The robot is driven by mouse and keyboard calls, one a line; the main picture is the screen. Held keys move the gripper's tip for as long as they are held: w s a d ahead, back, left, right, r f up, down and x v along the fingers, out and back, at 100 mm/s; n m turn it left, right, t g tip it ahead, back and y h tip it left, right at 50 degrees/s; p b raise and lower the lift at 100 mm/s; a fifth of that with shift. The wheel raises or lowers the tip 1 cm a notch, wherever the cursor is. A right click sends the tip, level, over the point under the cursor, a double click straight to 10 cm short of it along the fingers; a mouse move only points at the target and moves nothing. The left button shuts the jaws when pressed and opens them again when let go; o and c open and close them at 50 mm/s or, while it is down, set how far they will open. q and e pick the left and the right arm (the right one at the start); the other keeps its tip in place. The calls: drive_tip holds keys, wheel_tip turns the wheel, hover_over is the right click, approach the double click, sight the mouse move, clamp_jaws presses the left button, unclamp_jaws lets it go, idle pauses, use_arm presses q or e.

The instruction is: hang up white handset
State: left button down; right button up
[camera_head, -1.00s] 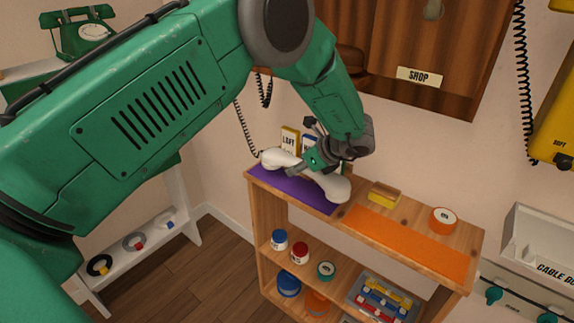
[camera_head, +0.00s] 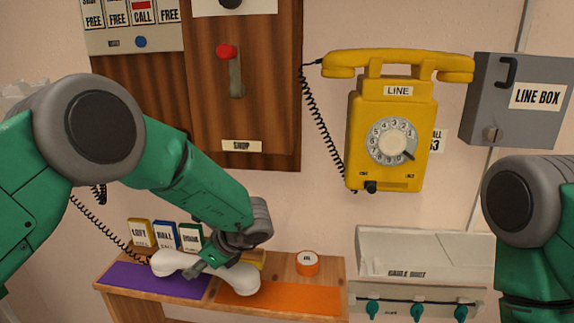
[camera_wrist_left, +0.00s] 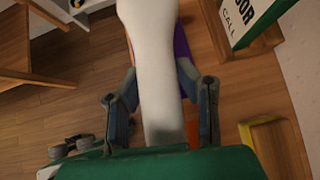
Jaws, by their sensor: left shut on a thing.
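The white handset (camera_head: 238,278) is in my left gripper (camera_head: 210,262), above the top of the wooden shelf, across the purple mat (camera_head: 150,281) and the orange mat (camera_head: 290,299). In the left wrist view the two fingers of my left gripper (camera_wrist_left: 160,108) close on either side of the white handset (camera_wrist_left: 152,50). A black coiled cord (camera_head: 105,228) runs from near the handset's left end up behind my left arm. My right arm shows at the right edge; its gripper is out of view. I cannot see an empty cradle; my left arm hides part of the wall.
A yellow dial phone (camera_head: 385,130) hangs on the wall with its handset on top. A wooden SHOP panel (camera_head: 205,80) with a red knob is left of it. A grey line box (camera_head: 515,95), small upright boxes (camera_head: 165,234) and an orange tape roll (camera_head: 307,263) are nearby.

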sight(170, 269)
use_arm(q)
drive_tip(key=a, duration=0.1)
drive_tip(key=a+m+t, duration=0.1)
drive_tip(key=a, duration=0.1)
drive_tip(key=s+a+m, duration=0.1)
drive_tip(key=a, duration=0.1)
drive_tip(key=shift+a+t+h, duration=0.2)
drive_tip(key=shift+t+h, duration=0.1)
drive_tip(key=s+a+m+t+h, duration=0.1)
drive_tip(key=m, duration=0.1)
drive_tip(key=s+a+f+m+t, duration=0.1)
drive_tip(key=m, duration=0.1)
drive_tip(key=shift+a+t+h, duration=0.35)
drive_tip(key=shift+t+h, duration=0.05)
drive_tip(key=s+d+r+m+t+h, duration=0.1)
drive_tip(key=s+d+r+m+h, duration=0.1)
drive_tip(key=s+d+m+h, duration=0.1)
drive_tip(key=s+d+r+m+t+h, duration=0.2)
drive_tip(key=s+d+m, duration=0.3)
drive_tip(key=s, duration=0.5)
drive_tip(key=shift+d+r+m+h, duration=0.3)
drive_tip(key=shift+r+m+h, duration=0.4)
drive_tip(key=shift+m, duration=0.3)
drive_tip(key=shift+w, duration=0.15)
